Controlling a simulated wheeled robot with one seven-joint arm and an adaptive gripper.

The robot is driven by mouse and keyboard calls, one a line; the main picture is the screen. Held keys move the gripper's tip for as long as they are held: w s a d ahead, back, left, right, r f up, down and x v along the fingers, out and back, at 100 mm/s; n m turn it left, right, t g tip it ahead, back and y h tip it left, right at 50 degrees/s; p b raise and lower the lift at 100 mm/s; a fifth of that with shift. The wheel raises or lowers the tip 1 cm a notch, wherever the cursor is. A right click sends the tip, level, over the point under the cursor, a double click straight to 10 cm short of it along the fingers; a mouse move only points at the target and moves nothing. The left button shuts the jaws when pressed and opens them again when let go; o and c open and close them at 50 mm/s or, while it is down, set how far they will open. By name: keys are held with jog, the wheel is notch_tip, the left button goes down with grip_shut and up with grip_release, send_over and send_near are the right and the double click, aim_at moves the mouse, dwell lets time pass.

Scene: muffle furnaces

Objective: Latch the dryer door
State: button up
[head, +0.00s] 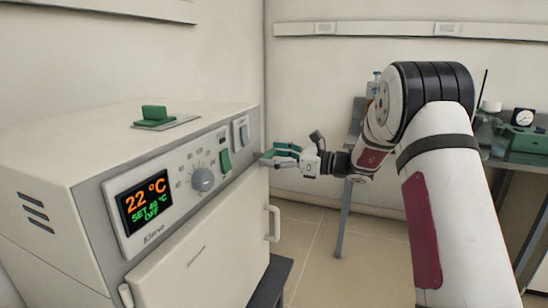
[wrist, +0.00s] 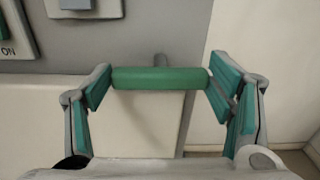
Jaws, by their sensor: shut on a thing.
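The dryer (head: 190,140) is a pale box with an orange and green display on its front, at the left of the head view. Its white door (head: 205,245) looks shut or nearly shut under the control panel. My gripper (head: 276,154) is at the upper right corner of the dryer front. In the wrist view my gripper (wrist: 160,80) is shut on the green latch handle (wrist: 160,78), with a finger pad at each end of it. A grey stem shows behind the handle. In the head view the latch is mostly hidden by the fingers.
A white door handle (head: 273,223) stands out from the door's right side. A knob (head: 203,180) and a green switch (head: 225,160) are on the panel. The floor right of the dryer is clear. A bench (head: 525,140) with instruments stands at the far right.

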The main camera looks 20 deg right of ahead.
jog(key=n+b, duration=0.4)
jog(key=shift+a+f, duration=0.1)
jog(key=n+b, duration=0.4)
jog(key=n, duration=0.1)
jog(key=shift+f+b, duration=0.1)
jog(key=shift+b, duration=0.2)
jog(key=n+b, duration=0.2)
jog(key=b, duration=0.1)
jog(key=n+b, duration=0.3)
jog(key=b, duration=0.1)
jog(key=shift+s+a+f, duration=0.1)
jog(key=shift+s+f, duration=0.05)
jog(key=n+b, duration=0.3)
jog(key=b, duration=0.1)
jog(key=shift+n+b, duration=0.3)
jog(key=shift+n, duration=0.1)
jog(key=o, duration=1.2)
jog(key=shift+c, duration=0.2)
jog(key=v, duration=1.2)
